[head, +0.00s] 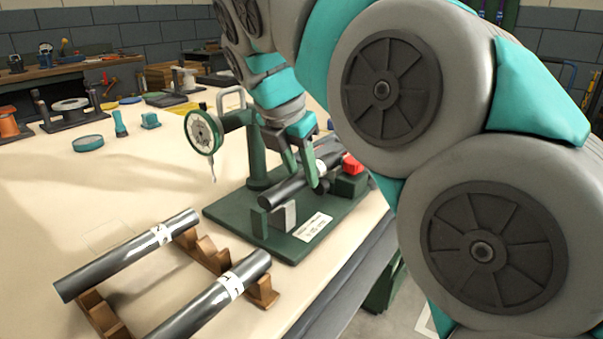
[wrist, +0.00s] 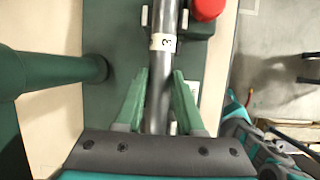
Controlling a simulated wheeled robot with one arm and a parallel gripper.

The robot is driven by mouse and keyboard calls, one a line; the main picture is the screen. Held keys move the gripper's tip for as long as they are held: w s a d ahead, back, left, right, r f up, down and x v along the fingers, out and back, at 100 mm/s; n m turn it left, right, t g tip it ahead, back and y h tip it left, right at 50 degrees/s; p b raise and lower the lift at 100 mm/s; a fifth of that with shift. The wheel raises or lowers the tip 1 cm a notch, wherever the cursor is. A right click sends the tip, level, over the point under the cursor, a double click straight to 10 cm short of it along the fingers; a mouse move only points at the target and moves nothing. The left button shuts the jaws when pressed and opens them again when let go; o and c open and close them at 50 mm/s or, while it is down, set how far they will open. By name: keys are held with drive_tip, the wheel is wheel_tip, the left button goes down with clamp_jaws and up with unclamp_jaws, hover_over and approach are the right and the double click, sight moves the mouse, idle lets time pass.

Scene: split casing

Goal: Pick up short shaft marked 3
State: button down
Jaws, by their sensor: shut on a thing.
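The short shaft marked 3 (head: 283,194) is a dark metal rod lying lengthwise over a green measuring stand (head: 233,222). Its white label with a 3 shows in the wrist view (wrist: 163,42). My gripper (head: 303,180) has come down over the shaft from above, with a green finger on each side. In the wrist view, my gripper (wrist: 160,80) is shut on the shaft behind the label. I cannot tell whether the shaft touches its supports. The fingers hide part of it in the head view.
A dial gauge (head: 202,132) on a green post stands left of my gripper. A red knob (head: 352,165) sits by the shaft's far end. Two other labelled shafts, one at left (head: 125,258) and one nearer (head: 213,302), lie on brown cradles. The table's middle left is clear.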

sight(301, 172)
drive_tip(key=shift+r, duration=1.55)
drive_tip(key=s+d, duration=0.2)
drive_tip(key=s, duration=0.5)
drive_tip(key=s+d+r, duration=0.1)
drive_tip(key=s+d, duration=0.2)
drive_tip(key=s, duration=0.5)
drive_tip(key=shift+r+b, duration=0.3)
drive_tip(key=shift+b, duration=0.15)
drive_tip(key=shift+s, duration=0.1)
drive_tip(key=shift+r+p, duration=0.15)
drive_tip(key=shift+p, duration=0.55)
